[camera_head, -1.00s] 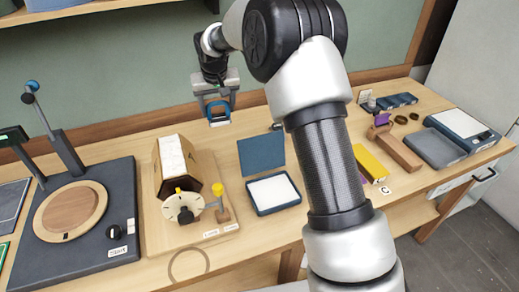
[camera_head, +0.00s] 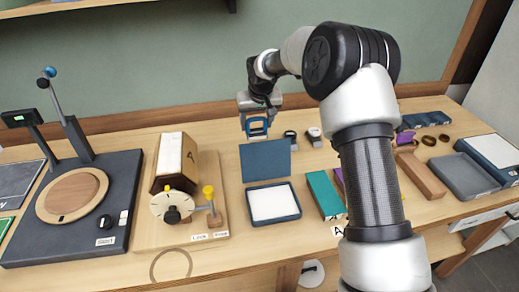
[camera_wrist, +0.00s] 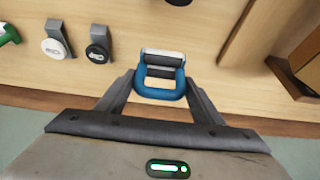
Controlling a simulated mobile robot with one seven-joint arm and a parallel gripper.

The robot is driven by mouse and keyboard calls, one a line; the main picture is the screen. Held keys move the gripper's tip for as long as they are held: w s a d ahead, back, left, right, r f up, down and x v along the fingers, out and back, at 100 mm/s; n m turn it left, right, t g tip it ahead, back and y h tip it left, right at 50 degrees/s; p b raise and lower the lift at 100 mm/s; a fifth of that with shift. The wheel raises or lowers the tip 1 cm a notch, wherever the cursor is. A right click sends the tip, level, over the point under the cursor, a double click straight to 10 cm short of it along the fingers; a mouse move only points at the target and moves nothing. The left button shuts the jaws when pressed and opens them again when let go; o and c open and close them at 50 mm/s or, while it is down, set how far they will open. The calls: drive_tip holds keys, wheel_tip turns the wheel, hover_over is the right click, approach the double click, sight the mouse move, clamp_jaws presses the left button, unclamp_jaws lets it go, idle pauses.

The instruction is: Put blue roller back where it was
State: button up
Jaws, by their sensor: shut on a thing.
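In the wrist view my gripper (camera_wrist: 160,88) is shut on the blue roller (camera_wrist: 160,93), with one finger on each side of the frame. I cannot tell whether the roller touches the table.
The dark blue case (camera_head: 282,217) with its lid (camera_head: 265,160) raised stands in front of the gripper. A wooden press board (camera_head: 222,238) is at left, a teal block (camera_head: 322,192) at right. The wall is close behind.

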drive_tip(key=shift+f, duration=4.15)
drive_tip(key=o, duration=0.9)
drive_tip(key=shift+o, duration=0.2)
